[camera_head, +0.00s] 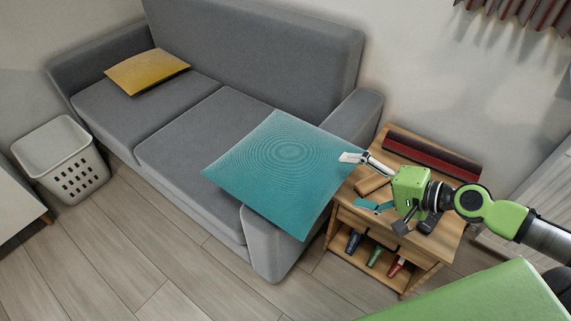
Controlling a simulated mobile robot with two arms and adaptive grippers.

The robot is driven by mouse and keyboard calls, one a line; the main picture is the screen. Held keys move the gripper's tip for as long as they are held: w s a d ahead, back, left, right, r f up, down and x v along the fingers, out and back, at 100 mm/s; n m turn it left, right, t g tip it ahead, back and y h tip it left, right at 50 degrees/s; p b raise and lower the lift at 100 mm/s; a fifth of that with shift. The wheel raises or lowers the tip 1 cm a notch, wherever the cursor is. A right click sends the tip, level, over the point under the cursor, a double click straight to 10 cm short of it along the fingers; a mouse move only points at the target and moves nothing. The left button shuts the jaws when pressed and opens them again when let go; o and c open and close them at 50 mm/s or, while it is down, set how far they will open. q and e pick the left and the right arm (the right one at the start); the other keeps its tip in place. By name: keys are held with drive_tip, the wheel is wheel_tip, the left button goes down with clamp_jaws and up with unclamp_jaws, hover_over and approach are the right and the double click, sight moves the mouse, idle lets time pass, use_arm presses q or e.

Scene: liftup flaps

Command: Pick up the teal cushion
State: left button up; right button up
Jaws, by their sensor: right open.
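The teal cushion (275,168) is a square with fine concentric rings. It lies at the right end of the grey sofa (190,125), over the seat and armrest, with its front corner jutting past the armrest. My right gripper (376,192) is beside the cushion's right edge, above the wooden side table. Its fingers are spread and empty. One pale fingertip overlaps the cushion's edge in the picture; I cannot tell whether they touch. My left gripper is not in view.
A yellow cushion (147,71) lies on the sofa's left seat. The wooden side table (440,250) holds a dark red object (430,155), a small teal item (372,205) and bottles below. A white basket (62,160) stands left. The floor in front is clear.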

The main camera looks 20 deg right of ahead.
sight(329, 177)
drive_tip(key=shift+x, duration=3.4)
drive_tip(key=x, duration=0.4)
drive_tip(key=shift+w+r, duration=0.1)
drive_tip(key=shift+r, duration=0.15)
drive_tip(key=shift+w+a+f, duration=0.15)
drive_tip(key=shift+w, duration=0.05)
drive_tip(key=shift+w+a+f, duration=0.1)
drive_tip(key=c, duration=1.5)
drive_tip(key=shift+c, duration=0.4)
